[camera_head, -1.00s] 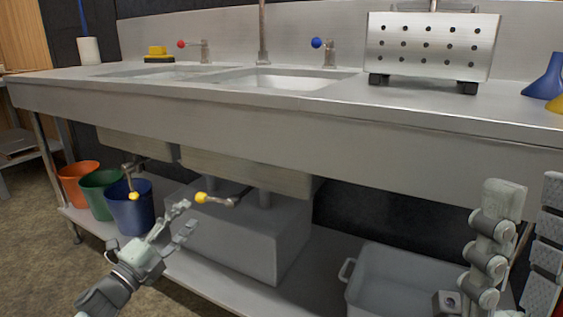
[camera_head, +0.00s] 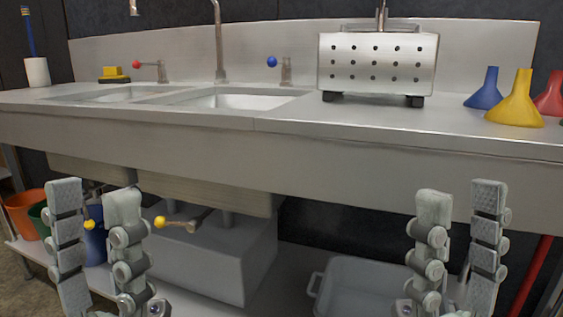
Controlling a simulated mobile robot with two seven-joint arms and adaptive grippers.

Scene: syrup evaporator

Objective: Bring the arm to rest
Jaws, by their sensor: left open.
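My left gripper (camera_head: 93,195) is at the lower left of the head view. Its two fingers point up and stand apart, with nothing between them. My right gripper (camera_head: 461,200) is at the lower right, also with its fingers up and apart and empty. Both are in front of the steel sink counter (camera_head: 300,143) and appear clear of it. The arms behind the grippers are mostly out of the picture.
On the counter are a perforated steel box (camera_head: 377,64), blue (camera_head: 485,92) and yellow (camera_head: 516,105) funnels, and a yellow sponge (camera_head: 113,72).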

